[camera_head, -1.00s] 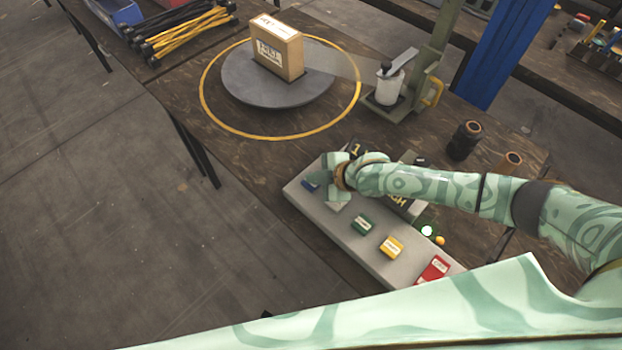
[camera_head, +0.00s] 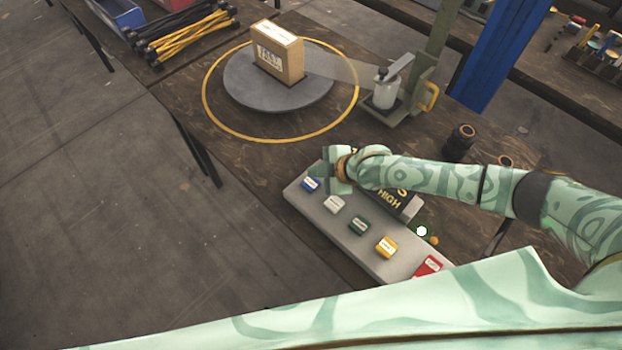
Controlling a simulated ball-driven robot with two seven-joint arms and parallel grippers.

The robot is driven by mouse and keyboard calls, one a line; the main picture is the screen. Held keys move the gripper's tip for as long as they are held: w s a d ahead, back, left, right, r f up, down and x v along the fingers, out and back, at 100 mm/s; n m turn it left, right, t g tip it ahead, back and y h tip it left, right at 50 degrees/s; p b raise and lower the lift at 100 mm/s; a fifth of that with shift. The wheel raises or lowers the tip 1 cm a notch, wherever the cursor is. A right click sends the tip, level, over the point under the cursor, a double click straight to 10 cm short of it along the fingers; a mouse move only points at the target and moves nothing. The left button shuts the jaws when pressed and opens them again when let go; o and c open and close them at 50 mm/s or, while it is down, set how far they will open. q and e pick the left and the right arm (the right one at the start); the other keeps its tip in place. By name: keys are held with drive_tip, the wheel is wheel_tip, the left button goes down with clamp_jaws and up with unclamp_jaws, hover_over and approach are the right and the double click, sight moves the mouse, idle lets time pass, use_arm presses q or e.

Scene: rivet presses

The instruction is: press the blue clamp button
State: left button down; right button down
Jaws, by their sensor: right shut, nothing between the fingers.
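The blue clamp button (camera_head: 310,185) is at the upper left end of the grey button panel (camera_head: 377,262). It shows clear of the gripper in the picture. My right gripper (camera_head: 322,172) is shut and empty, just above and to the right of the blue button. I cannot tell whether any part of it touches the button. My left gripper is not in view.
A cardboard box (camera_head: 278,52) stands on a round grey turntable (camera_head: 240,85) inside a yellow ring. A press with a white cylinder (camera_head: 386,92) stands at the upper right. A dark sign reading HIGH (camera_head: 390,200) is behind the panel, partly under my arm.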

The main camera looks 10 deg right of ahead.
sight(316, 184)
drive_tip(key=shift+r+p, duration=1)
drive_tip(key=shift+r, duration=0.5)
drive_tip(key=shift+f, duration=0.1)
